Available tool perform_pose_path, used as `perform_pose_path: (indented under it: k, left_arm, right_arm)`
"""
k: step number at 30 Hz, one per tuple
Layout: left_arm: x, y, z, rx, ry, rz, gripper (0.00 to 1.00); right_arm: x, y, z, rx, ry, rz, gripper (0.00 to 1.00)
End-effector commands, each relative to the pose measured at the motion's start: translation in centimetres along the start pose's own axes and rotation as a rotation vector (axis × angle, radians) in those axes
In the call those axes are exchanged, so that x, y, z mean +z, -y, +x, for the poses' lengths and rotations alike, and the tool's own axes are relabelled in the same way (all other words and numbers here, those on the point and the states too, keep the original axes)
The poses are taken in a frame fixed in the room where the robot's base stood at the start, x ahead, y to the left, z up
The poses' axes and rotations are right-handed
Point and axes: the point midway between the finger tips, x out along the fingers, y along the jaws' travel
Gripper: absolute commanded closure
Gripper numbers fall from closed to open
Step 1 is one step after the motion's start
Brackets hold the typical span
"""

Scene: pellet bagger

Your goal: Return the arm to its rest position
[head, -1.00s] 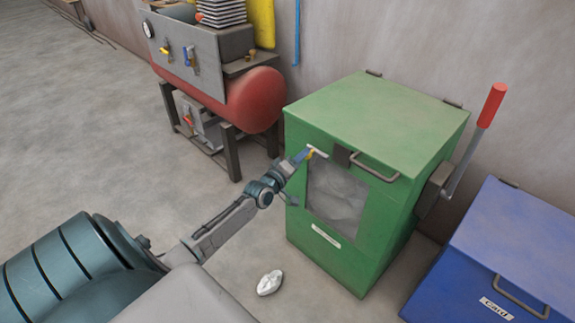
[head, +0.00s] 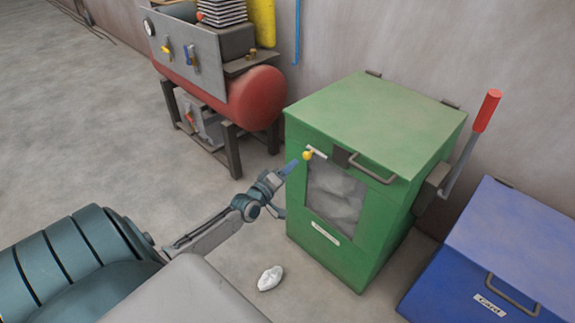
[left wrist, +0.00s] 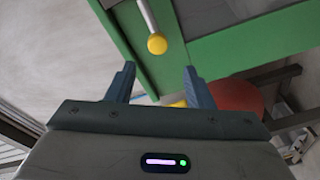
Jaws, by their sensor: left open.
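My left gripper (head: 291,166) is in front of the upper left part of the green box's front. In the left wrist view its two fingers (left wrist: 160,84) stand apart with nothing between them. The yellow knob (left wrist: 157,44) at the end of a light bar is beyond the fingertips, apart from them; the knob also shows in the head view (head: 307,155). The green box (head: 309,225) has a closed lid and a window with pale bags behind it. My right gripper is not in view.
A white crumpled lump (head: 270,278) lies on the floor by the green box. A blue bin (head: 440,275) stands at the right. A lever with a red grip (head: 487,110) is on the green box's right side. A red tank (head: 252,98) stands behind; floor at left is clear.

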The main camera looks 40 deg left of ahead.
Motion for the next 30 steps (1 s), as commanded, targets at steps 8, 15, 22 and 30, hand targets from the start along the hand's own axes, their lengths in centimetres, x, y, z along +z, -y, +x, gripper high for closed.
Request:
perform_pose_path:
  k: [8,15,22,30]
  left_arm:
    - [0.0,0.0,0.0,0.000,0.000,0.000,0.53]
    - [2.6,4.2,-1.5,-0.100,0.046,0.090,0.53]
    - [11.2,16.2,-9.0,-0.391,0.268,0.383,0.53]
    - [21.9,27.2,-23.2,-0.657,0.665,0.700,0.53]
  right_arm:
    - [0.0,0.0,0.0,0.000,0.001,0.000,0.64]
    - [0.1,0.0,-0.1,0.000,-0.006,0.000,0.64]
    - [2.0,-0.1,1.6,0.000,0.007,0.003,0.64]
    - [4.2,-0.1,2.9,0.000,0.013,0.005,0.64]
